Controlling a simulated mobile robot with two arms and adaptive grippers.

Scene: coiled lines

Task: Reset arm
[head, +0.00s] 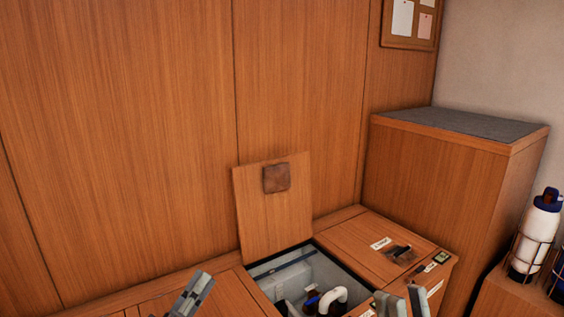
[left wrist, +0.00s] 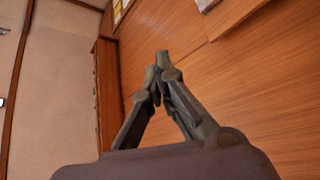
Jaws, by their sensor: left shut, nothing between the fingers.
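My left gripper (head: 196,288) shows at the bottom of the head view, left of the open locker. Its grey fingers are together and empty. In the left wrist view, its fingertips (left wrist: 162,72) meet in a point, with nothing between them. My right gripper (head: 403,295) shows at the bottom edge of the head view, in front of the locker's right side. Its two fingertips stand apart, and I see nothing held between them. The rest of it is cut off by the frame.
An open locker (head: 335,264) holds a white curved pipe (head: 333,297) and dark fittings. Its raised wooden lid (head: 270,215) leans against the panelled wall. A closed hatch (head: 365,241) lies to its right. A tall cabinet (head: 435,180) and a caged white bottle (head: 536,235) stand further right.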

